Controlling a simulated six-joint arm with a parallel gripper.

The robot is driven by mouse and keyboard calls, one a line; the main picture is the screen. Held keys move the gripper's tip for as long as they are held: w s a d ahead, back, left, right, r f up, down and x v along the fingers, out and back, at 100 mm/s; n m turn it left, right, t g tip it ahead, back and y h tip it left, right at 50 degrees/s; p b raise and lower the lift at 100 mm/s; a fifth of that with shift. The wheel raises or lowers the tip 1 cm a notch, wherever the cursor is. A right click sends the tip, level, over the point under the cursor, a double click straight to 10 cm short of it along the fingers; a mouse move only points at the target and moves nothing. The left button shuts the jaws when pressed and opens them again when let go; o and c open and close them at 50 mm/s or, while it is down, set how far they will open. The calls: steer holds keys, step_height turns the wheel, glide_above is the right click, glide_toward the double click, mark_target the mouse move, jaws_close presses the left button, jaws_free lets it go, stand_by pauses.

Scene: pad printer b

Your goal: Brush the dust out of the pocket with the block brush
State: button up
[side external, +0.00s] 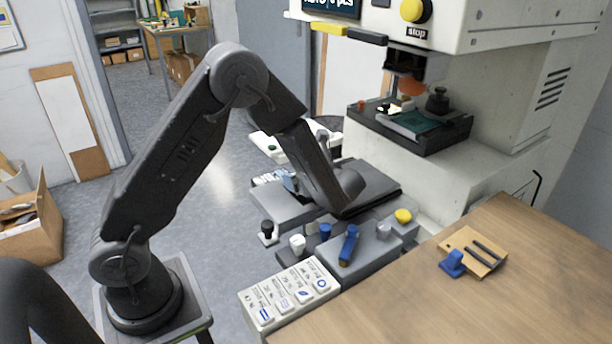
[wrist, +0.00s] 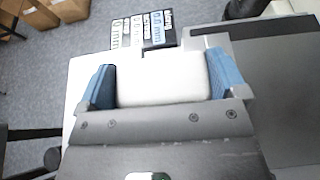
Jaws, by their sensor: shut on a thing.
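My gripper (wrist: 163,85) has its two blue fingers closed on the sides of a wide whitish block (wrist: 165,82), which appears to be the block brush. Its bristles are not visible. In the side external view my gripper (side external: 289,181) is mostly hidden behind my forearm, low over the grey slide unit, and the block cannot be made out. The pad printer (side external: 540,85) stands at the right, with a dark fixture tray (side external: 440,141) holding a green plate (side external: 416,122). I cannot tell which recess is the pocket, and no dust can be made out.
A grey holder block (side external: 375,250) with several coloured tools stands in front of the slide unit. A white button panel (side external: 285,296) is beside it. The wooden table (side external: 480,320) bears a tan board (side external: 475,248) and a blue item (side external: 452,262). A thickness label plate (wrist: 143,31) shows past my fingers.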

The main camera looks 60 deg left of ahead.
steer(key=shift+d+r, duration=0.1)
steer(key=shift+d, duration=0.75)
steer(key=shift+r, duration=3.45)
steer(key=shift+w, duration=0.1)
steer(key=shift+w+a+r+m+t, duration=0.1)
steer(key=shift+w+r+m+t, duration=0.1)
steer(key=shift+m+t, duration=0.15)
steer(key=w+m+t, duration=0.1)
steer(key=w+r+m+t, duration=0.1)
steer(key=t, duration=0.1)
steer(key=shift+w+r+m+h, duration=0.2)
steer(key=shift+r+m+h, duration=0.05)
steer(key=shift+m+h, duration=0.1)
steer(key=s+d+f+m+t+h, duration=0.1)
steer(key=d+f+m+t+h, duration=0.1)
steer(key=d+m+t+h, duration=0.7)
steer(key=shift+d+f+m, duration=0.35)
steer(key=shift+d+m, duration=0.2)
steer(key=shift+m, duration=0.55)
